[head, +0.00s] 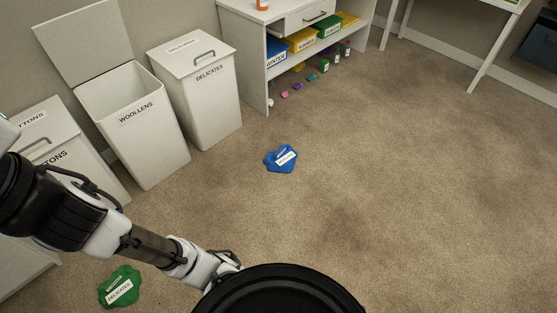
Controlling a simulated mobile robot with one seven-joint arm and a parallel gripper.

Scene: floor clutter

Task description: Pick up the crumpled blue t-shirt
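The crumpled blue t-shirt (272,162) lies on the carpet near the middle of the head view, in front of the white shelf unit. A white label lies across it, too small to read. My arm reaches in from the left edge and runs down toward the bottom centre. Its end is at the bottom, well below and left of the blue t-shirt and apart from it. My gripper's fingers do not show; the end of the arm is partly hidden behind my round black body part.
A crumpled green garment (122,275) labelled DELICATES lies at the lower left. White hampers stand along the left: an open WOOLLENS hamper (150,150) and a closed DELICATES one (212,105). A white shelf unit (255,60) holds coloured bins, with small items below. Carpet at right is clear.

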